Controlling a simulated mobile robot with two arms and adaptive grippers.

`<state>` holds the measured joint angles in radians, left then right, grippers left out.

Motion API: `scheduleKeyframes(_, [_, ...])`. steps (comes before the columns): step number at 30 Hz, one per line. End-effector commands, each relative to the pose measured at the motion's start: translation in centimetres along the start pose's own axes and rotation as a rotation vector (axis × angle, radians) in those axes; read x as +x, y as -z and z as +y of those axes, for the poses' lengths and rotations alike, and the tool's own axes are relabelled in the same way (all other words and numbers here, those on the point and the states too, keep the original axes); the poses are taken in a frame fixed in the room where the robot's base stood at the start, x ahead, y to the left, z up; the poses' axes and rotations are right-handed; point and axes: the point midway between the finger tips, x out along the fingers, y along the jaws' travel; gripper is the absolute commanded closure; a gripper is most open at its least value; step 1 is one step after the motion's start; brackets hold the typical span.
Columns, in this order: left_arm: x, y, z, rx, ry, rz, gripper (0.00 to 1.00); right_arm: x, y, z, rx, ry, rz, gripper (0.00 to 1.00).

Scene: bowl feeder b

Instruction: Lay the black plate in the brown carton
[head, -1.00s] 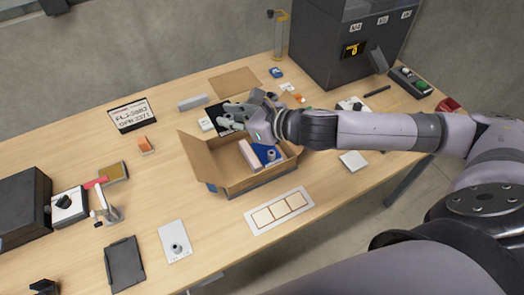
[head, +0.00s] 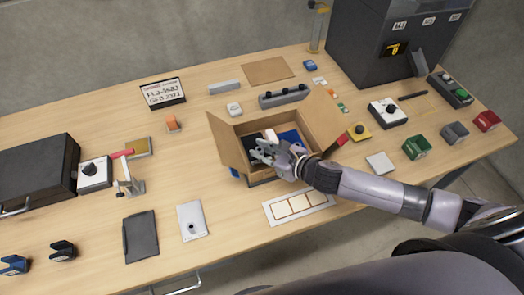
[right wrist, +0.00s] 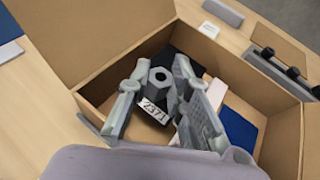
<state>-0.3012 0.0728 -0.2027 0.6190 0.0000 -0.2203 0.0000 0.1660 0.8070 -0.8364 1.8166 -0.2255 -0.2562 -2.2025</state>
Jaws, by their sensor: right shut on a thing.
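The black plate (head: 252,142) is inside the open brown carton (head: 227,133), toward its left side. In the right wrist view the plate (right wrist: 185,58) is dark and partly hidden by my fingers. A dark hexagonal post with a hole and a "2371" label stand between the fingers and appear to belong to it. My right gripper (head: 264,152) reaches into the carton and is shut on the plate; it also shows in the right wrist view (right wrist: 158,92). Whether the plate touches the floor is hidden. My left gripper is not in view.
The carton also holds a pale block (head: 270,136) and a blue piece (head: 291,138). A dark rail with knobs (head: 283,96) stands behind it. A white card (head: 298,206) with pale squares lies in front. The carton's flaps stand outward.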

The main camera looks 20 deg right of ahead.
Motion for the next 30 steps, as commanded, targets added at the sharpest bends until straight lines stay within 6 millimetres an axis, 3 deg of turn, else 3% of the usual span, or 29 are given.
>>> scheduleKeyframes(24, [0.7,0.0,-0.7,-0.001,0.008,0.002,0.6,0.7,1.4,0.0,-0.001,-0.001,-0.002,1.0])
scheduleKeyframes(25, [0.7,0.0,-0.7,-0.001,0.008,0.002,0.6,0.7,1.5,0.0,0.0,-0.001,-0.001,0.81])
scheduleKeyframes(30, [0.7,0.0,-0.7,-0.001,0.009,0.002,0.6,0.6,1.5,0.0,0.0,0.0,-0.001,0.69])
